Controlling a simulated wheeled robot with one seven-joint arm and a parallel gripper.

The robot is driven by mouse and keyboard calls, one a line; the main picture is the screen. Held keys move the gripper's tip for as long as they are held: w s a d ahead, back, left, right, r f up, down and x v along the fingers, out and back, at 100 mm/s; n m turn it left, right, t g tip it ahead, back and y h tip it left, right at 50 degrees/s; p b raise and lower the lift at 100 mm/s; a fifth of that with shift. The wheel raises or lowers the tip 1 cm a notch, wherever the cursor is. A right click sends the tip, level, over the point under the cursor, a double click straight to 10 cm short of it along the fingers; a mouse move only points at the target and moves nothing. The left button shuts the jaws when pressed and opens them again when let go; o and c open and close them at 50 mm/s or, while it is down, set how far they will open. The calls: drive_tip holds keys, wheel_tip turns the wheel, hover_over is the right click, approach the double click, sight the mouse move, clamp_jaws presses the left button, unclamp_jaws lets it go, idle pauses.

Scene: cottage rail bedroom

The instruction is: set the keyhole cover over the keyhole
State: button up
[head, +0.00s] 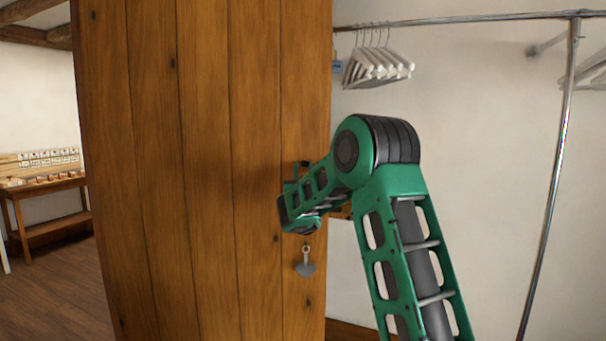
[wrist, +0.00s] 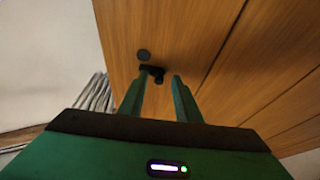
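A grey flared piece (head: 306,268), which looks like the keyhole cover, hangs below a small brass-coloured ring (head: 306,249) on the wooden door (head: 205,170). My gripper (wrist: 159,76) is close to the door, just above that piece in the head view. In the wrist view its two fingers are apart, with a small dark fitting (wrist: 153,71) at their tips, nearer the left finger. A dark round disc (wrist: 143,55) lies on the door just beyond. I cannot tell whether either finger touches the fitting. No keyhole can be clearly made out; my wrist hides part of the door in the head view.
White hangers (head: 378,68) hang from a metal rail (head: 460,20) right of the door, with an upright pole (head: 553,180) farther right. A wooden table (head: 50,190) with small items stands far left. The floor between table and door is clear.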

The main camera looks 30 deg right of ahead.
sight(305, 172)
clamp_jaws()
drive_tip(key=shift+d, duration=0.15)
drive_tip(key=shift+f+n, duration=0.1)
drive_tip(key=shift+n, duration=0.3)
drive_tip(key=n+y, duration=0.2)
drive_tip(key=n, duration=0.2)
drive_tip(key=f+n+y, duration=0.1)
drive_tip(key=n+y, duration=0.1)
drive_tip(key=n, duration=0.2)
drive_tip(key=n+t+y, duration=0.1)
drive_tip(key=n+y, duration=0.1)
drive_tip(key=n, duration=0.1)
drive_tip(key=shift+s+d+f+n, duration=0.3)
drive_tip(key=shift+d+f+n, duration=0.1)
drive_tip(key=n+y, duration=0.1)
drive_tip(key=n, duration=0.1)
drive_tip(key=n+g, duration=0.1)
drive_tip(key=n, duration=0.1)
drive_tip(key=d+n+y, duration=0.1)
drive_tip(key=n, duration=0.1)
drive_tip(key=shift+s+f+g+y, duration=0.2)
drive_tip(key=shift+s+g+y, duration=0.1)
drive_tip(key=n, duration=0.2)
drive_tip(key=n+g, duration=0.1)
drive_tip(key=d+n+g, duration=0.1)
drive_tip(key=n, duration=0.1)
drive_tip(key=shift+s+d+n, duration=0.1)
drive_tip(key=shift+s+n, duration=0.2)
drive_tip(key=shift+s, duration=0.05)
